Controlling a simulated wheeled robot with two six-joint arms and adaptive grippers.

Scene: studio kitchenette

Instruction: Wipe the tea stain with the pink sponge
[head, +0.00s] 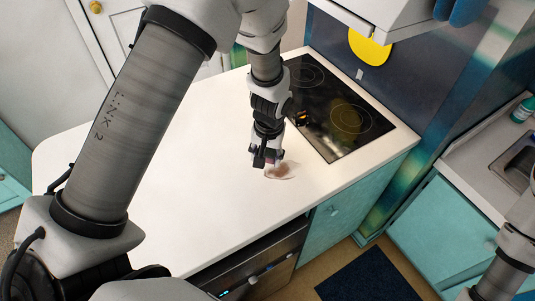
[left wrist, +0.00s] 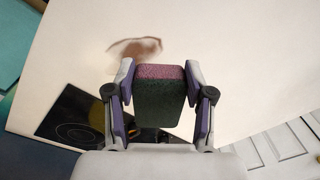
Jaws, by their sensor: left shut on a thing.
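The tea stain (head: 284,171) is a brownish smear on the white countertop, close to the front edge and left of the cooktop. It also shows in the left wrist view (left wrist: 135,47), ahead of the fingers. My left gripper (head: 266,162) points down beside the stain, and its fingers are shut on the pink sponge (left wrist: 160,72). The sponge has a pink edge and a dark green face in the left wrist view. In the head view the sponge is mostly hidden by the fingers. I cannot tell whether it touches the counter. My right gripper is out of view.
The black cooktop (head: 335,110) is set into the counter right of my left gripper. The white countertop (head: 150,200) is clear to the left. A sink (head: 515,165) and a green bottle (head: 523,109) are at the far right. A dark mat (head: 370,278) lies on the floor.

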